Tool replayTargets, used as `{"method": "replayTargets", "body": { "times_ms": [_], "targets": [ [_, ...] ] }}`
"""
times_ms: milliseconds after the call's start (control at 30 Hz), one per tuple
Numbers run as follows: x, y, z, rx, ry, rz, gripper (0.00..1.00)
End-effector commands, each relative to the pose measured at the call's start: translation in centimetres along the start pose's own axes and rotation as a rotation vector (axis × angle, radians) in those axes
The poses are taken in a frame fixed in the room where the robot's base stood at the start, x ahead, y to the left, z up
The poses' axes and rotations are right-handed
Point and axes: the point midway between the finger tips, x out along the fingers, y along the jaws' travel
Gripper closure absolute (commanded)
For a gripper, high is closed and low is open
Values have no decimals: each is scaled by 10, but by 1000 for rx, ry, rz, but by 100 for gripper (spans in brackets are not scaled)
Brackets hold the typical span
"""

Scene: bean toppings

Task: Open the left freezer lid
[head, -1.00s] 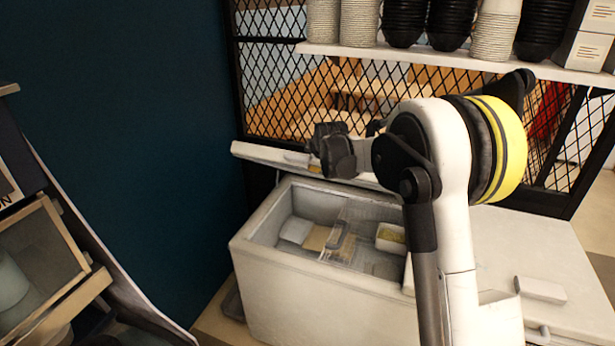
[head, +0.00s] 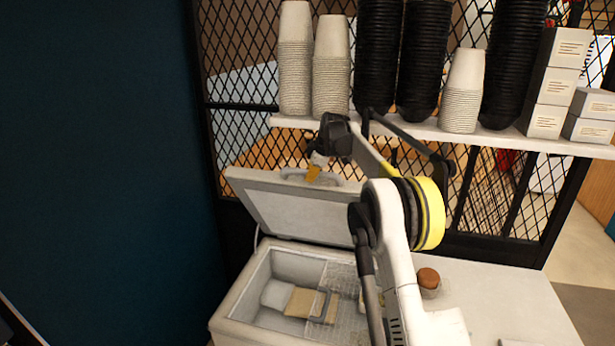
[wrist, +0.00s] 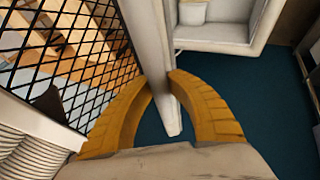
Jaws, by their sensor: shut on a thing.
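The left freezer lid (head: 300,216) is raised and tilted at the back of the freezer (head: 241,300), its pale underside facing the head camera. The open compartment shows below it. My arm hides the lid's right end and part of the compartment.
A wire basket (head: 340,275) and a tan item (head: 300,302) show inside the freezer. A black mesh partition (head: 240,95) stands behind, with a shelf (head: 400,130) of stacked cups and boxes above. A brown-topped jar (head: 428,279) stands on the right freezer top.

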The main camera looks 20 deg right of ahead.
Motion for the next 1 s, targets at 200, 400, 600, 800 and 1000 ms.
{"method": "replayTargets", "body": {
  "times_ms": [200, 400, 600, 800, 1000],
  "targets": [
    [1, 0, 0, -1, -1, -1, 100],
    [1, 0, 0, 0, -1, -1, 57],
    [0, 0, 0, 0, -1, -1, 57],
    [-2, 0, 0, 0, 0, -1, 57],
    [-33, 0, 0, 0, -1, 0, 57]
  ]
}}
